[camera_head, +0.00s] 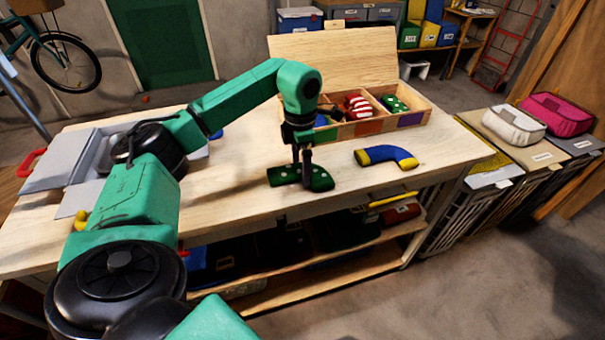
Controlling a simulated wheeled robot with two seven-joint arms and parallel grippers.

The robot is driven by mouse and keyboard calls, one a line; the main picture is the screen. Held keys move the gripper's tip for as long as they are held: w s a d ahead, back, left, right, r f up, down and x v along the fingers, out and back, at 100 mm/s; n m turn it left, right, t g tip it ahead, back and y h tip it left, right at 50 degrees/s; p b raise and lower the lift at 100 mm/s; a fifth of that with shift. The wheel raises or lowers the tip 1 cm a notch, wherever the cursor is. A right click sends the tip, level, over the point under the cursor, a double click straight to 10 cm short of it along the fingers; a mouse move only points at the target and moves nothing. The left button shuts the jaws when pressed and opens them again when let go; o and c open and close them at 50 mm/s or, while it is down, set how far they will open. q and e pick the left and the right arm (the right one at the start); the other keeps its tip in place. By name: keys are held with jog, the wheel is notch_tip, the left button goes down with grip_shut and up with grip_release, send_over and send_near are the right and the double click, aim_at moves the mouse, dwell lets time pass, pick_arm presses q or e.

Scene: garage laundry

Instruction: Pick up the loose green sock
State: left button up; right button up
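The loose green sock (318,179) with pale dots lies on the wooden workbench (240,200), near its front edge. My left gripper (304,180) points straight down over the middle of this sock, with its fingers at the fabric. The fingers hide part of the sock, and I cannot tell whether they are closed on it. My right gripper is not in view.
A blue and yellow sock (388,156) lies to the right on the bench. Behind is a divided wooden box (370,127) with an open lid, holding a red-striped sock (357,106) and a green dotted sock (393,103). A grey case (62,165) lies open at left.

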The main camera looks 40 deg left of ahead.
pick_arm(q)
jog(key=c, duration=1.2)
jog(key=shift+o, duration=0.2)
notch_tip(320, 180, up, 8)
notch_tip(320, 180, up, 12)
jog(key=p, duration=0.6)
jog(key=shift+p, duration=0.4)
